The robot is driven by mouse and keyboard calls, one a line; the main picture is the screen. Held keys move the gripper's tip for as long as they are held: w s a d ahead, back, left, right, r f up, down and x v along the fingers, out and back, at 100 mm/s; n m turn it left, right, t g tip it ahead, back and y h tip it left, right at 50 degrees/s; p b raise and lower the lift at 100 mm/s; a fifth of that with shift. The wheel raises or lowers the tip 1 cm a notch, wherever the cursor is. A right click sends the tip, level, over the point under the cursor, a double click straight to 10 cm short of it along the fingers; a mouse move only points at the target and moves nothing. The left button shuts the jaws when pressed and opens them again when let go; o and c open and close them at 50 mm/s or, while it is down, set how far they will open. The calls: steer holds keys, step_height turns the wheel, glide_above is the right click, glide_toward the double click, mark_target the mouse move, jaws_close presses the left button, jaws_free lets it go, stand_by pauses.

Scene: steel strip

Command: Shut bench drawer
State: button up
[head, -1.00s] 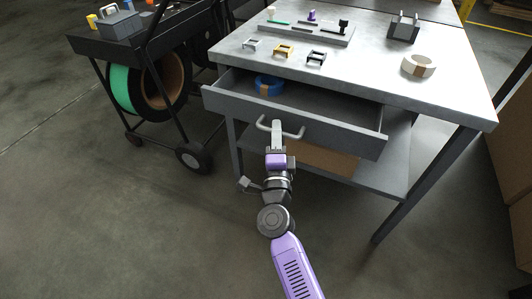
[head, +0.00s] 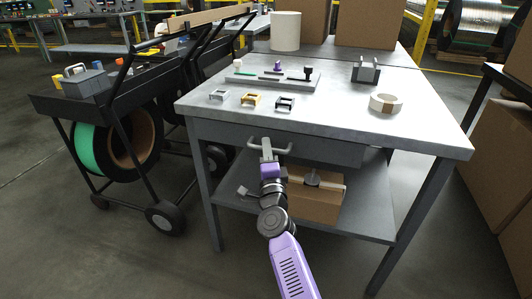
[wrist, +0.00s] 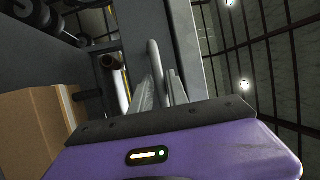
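The bench drawer (head: 325,151) is grey and sits under the front edge of the steel bench top (head: 345,122). Its front looks in line, or nearly so, with the bench, and no inside shows; a small remaining gap cannot be ruled out. A light grey bar handle (head: 284,151) stands out from its front. My gripper (head: 267,152) is at this handle. In the wrist view the handle bar (wrist: 153,60) runs between the two fingers of my gripper (wrist: 161,92), which lie close on either side of it.
A cardboard box (head: 313,203) rests on the lower shelf (head: 355,217). A black cart (head: 60,105) with reels stands close at the left. Brackets, a tape roll (head: 386,103) and a tool tray lie on the bench top. Open floor lies in front.

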steer(key=shift+o, duration=0.8)
steer(key=shift+s, duration=0.15)
steer(key=s+f+p, duration=0.1)
steer(key=s+p, duration=0.2)
steer(key=s, duration=0.4)
steer(key=shift+s+d+f, duration=0.15)
steer(key=shift+s+d, duration=0.05)
